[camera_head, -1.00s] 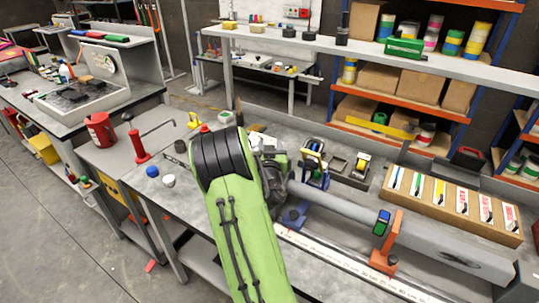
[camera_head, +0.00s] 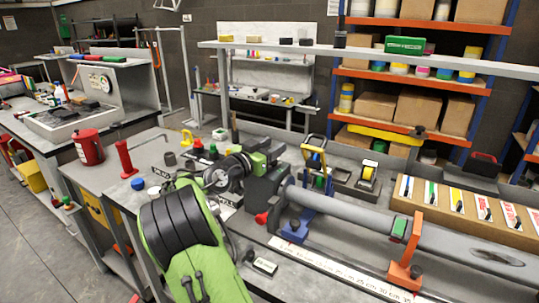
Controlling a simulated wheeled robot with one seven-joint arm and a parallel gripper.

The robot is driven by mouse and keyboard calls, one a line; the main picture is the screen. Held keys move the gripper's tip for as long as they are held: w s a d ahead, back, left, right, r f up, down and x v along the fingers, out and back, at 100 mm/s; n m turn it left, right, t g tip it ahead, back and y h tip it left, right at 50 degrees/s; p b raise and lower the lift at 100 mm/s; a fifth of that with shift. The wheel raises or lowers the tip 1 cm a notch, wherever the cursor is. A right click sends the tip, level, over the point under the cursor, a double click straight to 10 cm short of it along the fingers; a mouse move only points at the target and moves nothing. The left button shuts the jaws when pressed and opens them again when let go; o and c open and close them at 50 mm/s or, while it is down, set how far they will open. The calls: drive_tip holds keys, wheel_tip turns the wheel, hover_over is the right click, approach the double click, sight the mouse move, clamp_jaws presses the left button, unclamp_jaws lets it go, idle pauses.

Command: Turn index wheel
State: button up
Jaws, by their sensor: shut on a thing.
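My gripper (camera_head: 262,157) is at the left end of the pipe fixture, at the top of its dark headstock block (camera_head: 268,188). Its fingertips are hard to make out among the dark parts, but it is shut on a part there, which appears to be the index wheel. My wrist and arm cover most of the wheel, so its rim and any marks cannot be read. A long grey pipe (camera_head: 345,215) runs right from the headstock. A red knob (camera_head: 262,218) sits low on the headstock's front.
An orange stand (camera_head: 405,262) and a blue stand (camera_head: 293,225) are along the pipe. A tape dispenser (camera_head: 368,172) and a cardboard box of cards (camera_head: 440,215) stand behind it. A red post (camera_head: 125,158) and a blue cap (camera_head: 138,184) are at the left.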

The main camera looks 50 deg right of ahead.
drive_tip(key=m+g+p, duration=0.1)
drive_tip(key=g+p, duration=0.1)
drive_tip(key=g, duration=0.1)
drive_tip(key=shift+r+m, duration=0.1)
drive_tip(key=shift+m, duration=0.3)
drive_tip(key=m+g+p, duration=0.1)
drive_tip(key=p, duration=0.1)
drive_tip(key=g+y+p, duration=0.1)
drive_tip(key=m+g+p, duration=0.1)
drive_tip(key=g+p, duration=0.1)
drive_tip(key=shift+s+a+r+m+y+p, duration=0.1)
drive_tip(key=shift+s+r+m+y+p, duration=0.15)
drive_tip(key=shift+m+y+p, duration=0.05)
drive_tip(key=m+g+p, duration=0.1)
drive_tip(key=g+y+p, duration=0.1)
drive_tip(key=p, duration=0.1)
drive_tip(key=m+g+y+p, duration=0.1)
drive_tip(key=p, duration=0.1)
drive_tip(key=shift+s+f+m, duration=0.25)
drive_tip(key=shift+f+m, duration=0.05)
drive_tip(key=shift+a+f+m+g+y+p, duration=0.1)
drive_tip(key=shift+f+m+g+y+p, duration=0.15)
drive_tip(key=shift+g+p, duration=0.3)
drive_tip(key=o, duration=0.9)
drive_tip(key=shift+s, duration=0.1)
drive_tip(key=shift+r, duration=0.1)
drive_tip(key=v, duration=1.5)
drive_tip(key=shift+w+a+r, duration=0.1)
drive_tip(key=shift+w+a, duration=0.1)
drive_tip(key=shift+a, duration=0.1)
